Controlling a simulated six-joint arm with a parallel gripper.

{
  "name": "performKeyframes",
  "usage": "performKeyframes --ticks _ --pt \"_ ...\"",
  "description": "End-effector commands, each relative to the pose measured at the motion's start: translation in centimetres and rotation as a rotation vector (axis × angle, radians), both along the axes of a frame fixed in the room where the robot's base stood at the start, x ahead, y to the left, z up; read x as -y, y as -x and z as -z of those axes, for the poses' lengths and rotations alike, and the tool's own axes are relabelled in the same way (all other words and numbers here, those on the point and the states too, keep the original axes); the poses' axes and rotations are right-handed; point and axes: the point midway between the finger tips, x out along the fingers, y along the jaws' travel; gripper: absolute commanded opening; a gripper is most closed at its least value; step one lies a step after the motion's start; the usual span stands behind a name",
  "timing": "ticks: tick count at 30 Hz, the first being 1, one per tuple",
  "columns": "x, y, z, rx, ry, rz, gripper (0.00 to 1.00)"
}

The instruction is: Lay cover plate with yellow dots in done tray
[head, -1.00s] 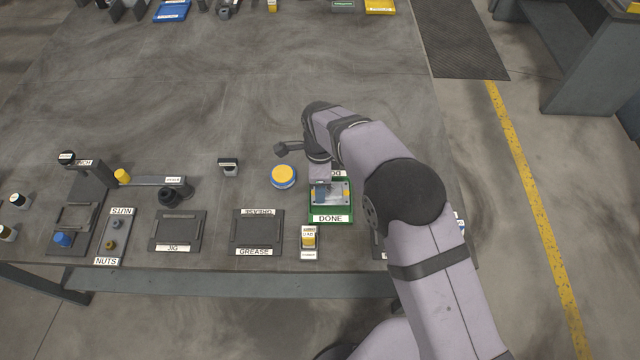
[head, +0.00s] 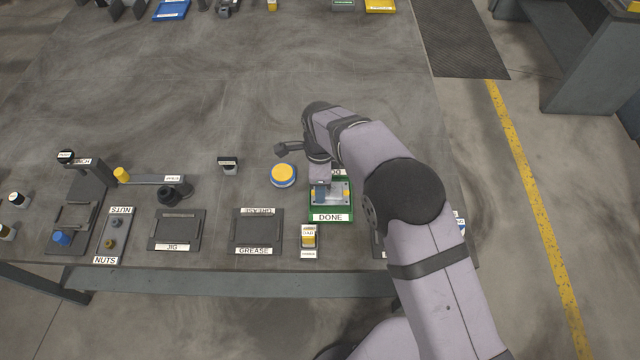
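The cover plate (head: 334,195) is a grey plate with yellow dots near its left and right edges. In the head view it shows within the outline of the green done tray (head: 318,209), whose front label reads DONE. I cannot tell whether it rests on the tray floor or sits just above it. My gripper (head: 320,190) points down over the left part of the plate, touching it or very close. Its fingers are small and partly hidden by the wrist, so whether they are open or shut on the plate is unclear.
A yellow-topped blue round item (head: 284,175) stands just left of the tray. A small yellow and white container (head: 308,237) stands in front of it. The grease tray (head: 257,229) and jig (head: 177,231) lie further left.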

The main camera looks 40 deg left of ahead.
Motion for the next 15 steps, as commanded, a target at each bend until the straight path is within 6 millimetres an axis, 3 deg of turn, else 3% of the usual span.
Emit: performKeyframes --ticks 15 --pt "-0.09 -0.05 0.57 0.001 -0.003 0.000 0.00"
